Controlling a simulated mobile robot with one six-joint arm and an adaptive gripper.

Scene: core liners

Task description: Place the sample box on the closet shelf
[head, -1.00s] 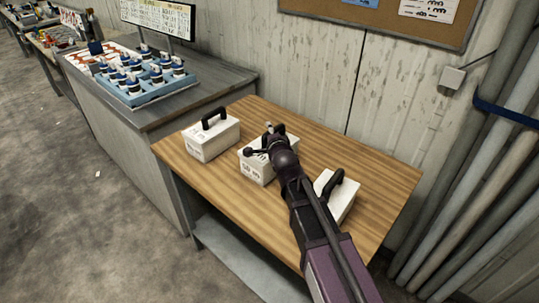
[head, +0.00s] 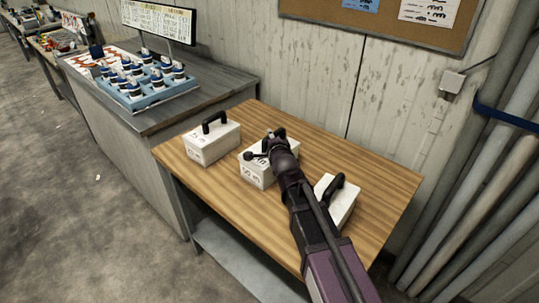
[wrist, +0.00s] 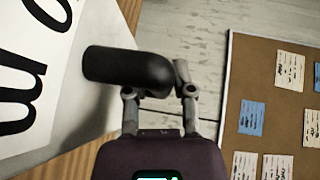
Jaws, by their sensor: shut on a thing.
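Three white boxes with black handles stand in a row on the wooden table (head: 375,182). My gripper (head: 268,140) is at the middle box (head: 258,173), shut on its black handle. In the wrist view the dark handle (wrist: 125,70) sits between the fingers of my gripper (wrist: 155,85), and the box's white face (wrist: 35,75) with large black lettering shows at the left. The box appears to rest on the table. My arm hides part of its top and right side. No closet shelf can be made out.
A left box (head: 211,145) and a right box (head: 340,203) stand close on either side. A grey counter (head: 205,95) at left bears a blue tray (head: 155,97) of several bottles. The wall with a cork board (head: 385,20) is behind; pipes (head: 490,180) stand at right.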

